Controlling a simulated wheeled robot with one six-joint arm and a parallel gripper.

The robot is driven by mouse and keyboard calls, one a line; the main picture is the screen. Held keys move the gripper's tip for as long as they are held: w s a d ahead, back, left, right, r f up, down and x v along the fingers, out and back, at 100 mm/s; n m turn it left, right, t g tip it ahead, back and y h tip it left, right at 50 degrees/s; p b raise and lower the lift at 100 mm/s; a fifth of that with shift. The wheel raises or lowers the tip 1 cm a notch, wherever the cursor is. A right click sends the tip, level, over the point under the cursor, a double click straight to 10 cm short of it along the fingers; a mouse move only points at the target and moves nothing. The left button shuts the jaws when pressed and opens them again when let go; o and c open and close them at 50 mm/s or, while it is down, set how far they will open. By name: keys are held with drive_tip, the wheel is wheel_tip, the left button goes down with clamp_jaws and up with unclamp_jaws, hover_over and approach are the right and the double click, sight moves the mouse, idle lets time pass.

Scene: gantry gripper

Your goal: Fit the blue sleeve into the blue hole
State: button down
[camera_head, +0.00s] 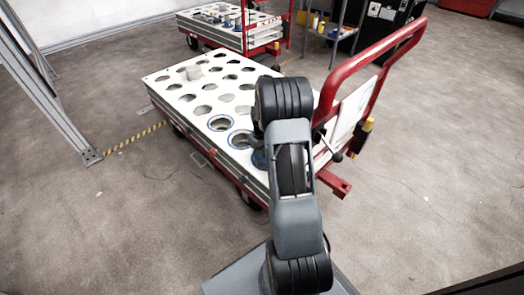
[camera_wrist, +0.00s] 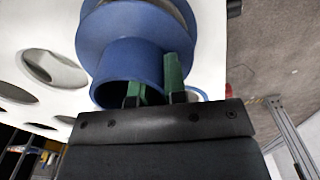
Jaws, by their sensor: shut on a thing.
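The blue sleeve (camera_wrist: 128,60), a tube with a wide flange, fills the upper middle of the wrist view. My gripper (camera_wrist: 156,82) has green fingers shut on the sleeve's wall at its open end. A blue curved edge (camera_wrist: 199,94) shows just right of the fingers; it looks like a hole's rim, mostly hidden. In the head view, two blue-rimmed holes (camera_head: 220,123) (camera_head: 240,140) lie near the front edge of the white cart top. My arm covers the gripper and sleeve there, and a bit of blue beside it cannot be told as sleeve or rim.
The white top (camera_head: 160,84) of the red cart has several plain holes, one with a white piece standing near it. The red handle (camera_head: 372,62) rises close to the right of my arm. Another cart (camera_head: 235,35) stands behind. Floor at right is clear.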

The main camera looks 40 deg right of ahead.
drive_tip(key=shift+f+b, duration=0.9)
drive_tip(key=shift+f, duration=0.75)
drive_tip(key=c, duration=1.1)
unclamp_jaws()
wheel_tip(320, 180, up, 14)
drive_tip(key=p, duration=0.5)
drive_tip(key=s+a+r+t+p, duration=0.1)
drive_tip(key=s+a+r+p, duration=0.5)
drive_tip(key=r+p, duration=0.4)
drive_tip(key=s+a+r+t+p, duration=0.1)
drive_tip(key=s+a+r+p, duration=0.5)
drive_tip(key=r, duration=1.3)
drive_tip(key=s+a+r+t+p, duration=0.1)
drive_tip(key=s+a+r+p, duration=0.4)
drive_tip(key=a+r+p, duration=0.4)
wheel_tip(320, 180, up, 5)
drive_tip(key=p, duration=0.5)
drive_tip(key=shift+s+r+t, duration=0.15)
drive_tip(key=shift+s+t, duration=0.15)
drive_tip(key=shift+s, duration=0.1)
